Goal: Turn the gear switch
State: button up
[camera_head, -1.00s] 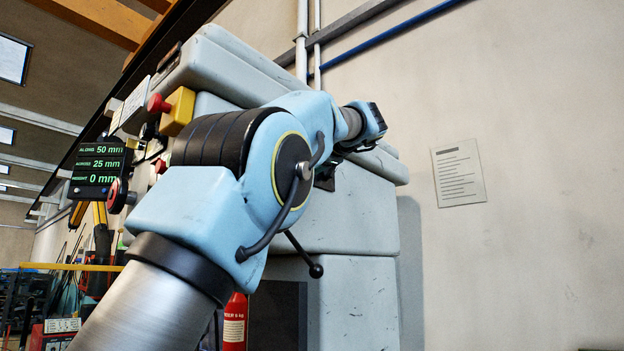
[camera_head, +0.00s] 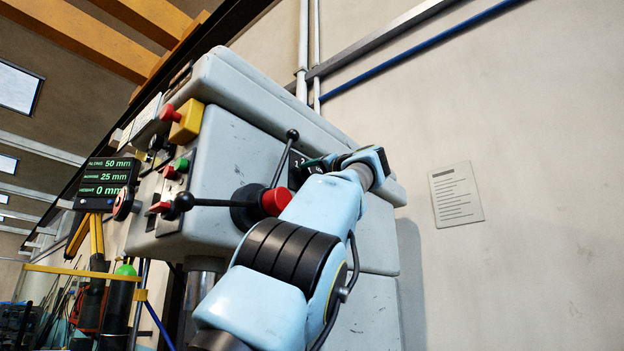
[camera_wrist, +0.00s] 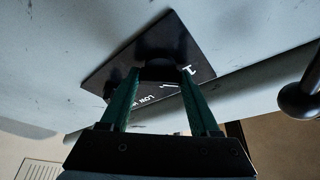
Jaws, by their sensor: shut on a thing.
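The gear switch (camera_wrist: 161,73) is a dark knob on a black plate with white marks (camera_wrist: 203,73), set on the grey machine head. In the wrist view my gripper (camera_wrist: 160,80) has its two green fingers on either side of the knob and is shut on it. The knob's outline is dark and hard to read against the plate. In the head view the plate (camera_head: 299,160) shows in part, with the numbers 1 and 2. My gripper (camera_head: 322,164) reaches it from the right. My wrist hides the switch there.
A red-capped hub (camera_head: 276,201) with black lever arms stands close left of my arm; a dark lever end (camera_wrist: 300,100) shows at right in the wrist view. Further left are a yellow box with a red button (camera_head: 186,121) and a readout (camera_head: 103,177). The wall side is clear.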

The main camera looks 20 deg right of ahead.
jog(key=shift+n+y, duration=0.4)
jog(key=shift+n, duration=0.2)
jog(key=o, duration=1.4)
jog(key=shift+c, duration=0.2)
jog(key=b+v, duration=0.5)
jog(key=v, duration=0.5)
jog(key=shift+s+f, duration=0.15)
jog(key=shift+s, duration=0.2)
jog(key=shift+d, duration=0.1)
